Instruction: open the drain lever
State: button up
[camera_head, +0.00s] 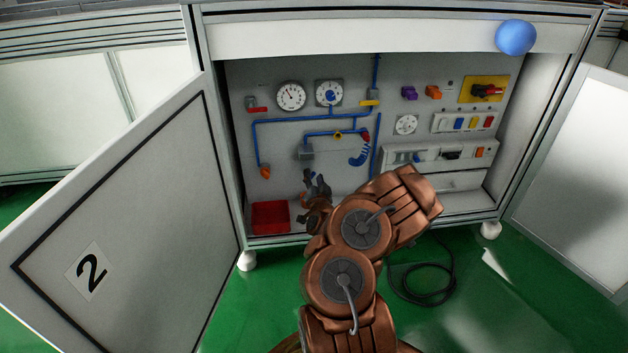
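Inside the open cabinet, blue pipes (310,120) run over the grey back panel. No label marks the drain lever, so I cannot tell which handle it is. A red lever (257,109) lies level on a valve at upper left. A yellow lever (370,103) lies level at upper centre. A small orange fitting (265,172) ends the left pipe, above a red bin (270,217). My gripper (315,177) is in front of the lower panel, right of the orange fitting and below the blue pipes. Its dark fingers are too small to tell their opening, and nothing shows between them.
The left door (140,200), marked 2, and the right door (580,170) stand open. Two gauges (291,96) and electrical switches (465,122) fill the panel. A blue ball (516,37) is at the top edge. A black cable (425,285) lies coiled on the green floor.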

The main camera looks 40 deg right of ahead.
grip_shut()
jog(key=shift+r+p, duration=0.1)
jog(key=shift+p, duration=0.3)
jog(key=shift+a+r+n+p, duration=0.1)
jog(key=shift+r+n+p, duration=0.25)
jog(key=shift+p, duration=0.5)
jog(key=n+p, duration=0.2)
jog(key=p, duration=0.2)
jog(key=a+n+p, duration=0.1)
jog(key=n+p, duration=0.1)
jog(key=p, duration=0.2)
jog(key=w+n+p, duration=0.1)
jog(key=n+p, duration=0.1)
jog(key=p, duration=0.2)
jog(key=shift+a+p, duration=0.15)
jog(key=shift+p, duration=0.15)
jog(key=shift+f+n+p, duration=0.1)
jog(key=shift+n+p, duration=0.15)
jog(key=shift+p, duration=0.05)
jog(key=shift+w, duration=0.1)
